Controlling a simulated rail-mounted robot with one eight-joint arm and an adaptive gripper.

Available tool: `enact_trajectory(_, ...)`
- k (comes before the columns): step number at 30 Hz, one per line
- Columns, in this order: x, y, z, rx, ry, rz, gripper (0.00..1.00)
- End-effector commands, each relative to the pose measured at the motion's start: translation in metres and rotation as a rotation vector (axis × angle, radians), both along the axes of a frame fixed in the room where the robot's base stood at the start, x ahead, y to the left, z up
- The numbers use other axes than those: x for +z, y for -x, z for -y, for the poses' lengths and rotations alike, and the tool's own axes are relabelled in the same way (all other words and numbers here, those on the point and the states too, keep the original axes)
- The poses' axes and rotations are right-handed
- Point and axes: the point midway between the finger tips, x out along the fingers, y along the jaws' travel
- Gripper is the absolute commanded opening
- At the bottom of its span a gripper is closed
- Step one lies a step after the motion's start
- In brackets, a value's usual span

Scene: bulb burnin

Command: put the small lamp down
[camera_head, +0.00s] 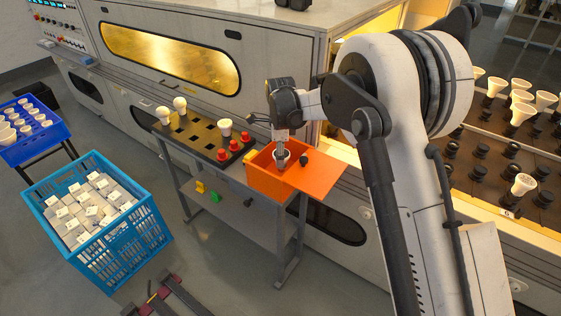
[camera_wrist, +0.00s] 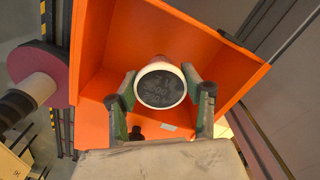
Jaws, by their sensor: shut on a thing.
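The small lamp (camera_wrist: 161,86) shows in the wrist view end-on, with a dark round face and a pale rim. My gripper (camera_wrist: 160,103) has its green-padded fingers on both sides of it and is shut on it. In the head view the lamp (camera_head: 283,157) shows as a pale rim inside an orange box (camera_head: 262,180), under my gripper (camera_head: 281,160). The box walls surround the lamp in the wrist view. I cannot tell whether the lamp touches the box floor.
The orange box stands at the right end of a grey bench with a dark slotted tray (camera_head: 190,133) holding white lamps (camera_head: 180,104) and red parts (camera_head: 222,154). A blue crate (camera_head: 130,243) of white boxes stands on the floor. A rack of lamps (camera_head: 520,150) is at right.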

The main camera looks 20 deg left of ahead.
Motion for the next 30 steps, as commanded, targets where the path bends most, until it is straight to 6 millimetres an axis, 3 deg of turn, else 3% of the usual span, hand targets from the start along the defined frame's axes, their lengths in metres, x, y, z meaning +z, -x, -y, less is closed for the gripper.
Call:
enact_trajectory(5,-0.022,0.0,0.0,0.0,0.0,0.0,0.16)
enact_trajectory(16,-0.026,0.0,0.0,0.0,0.0,0.0,0.16)
enact_trajectory(17,-0.026,0.0,0.0,0.0,0.0,0.0,0.46)
enact_trajectory(20,-0.025,0.0,0.0,0.0,0.0,0.0,0.59)
enact_trajectory(30,-0.023,0.0,0.0,0.0,0.0,0.0,0.62)
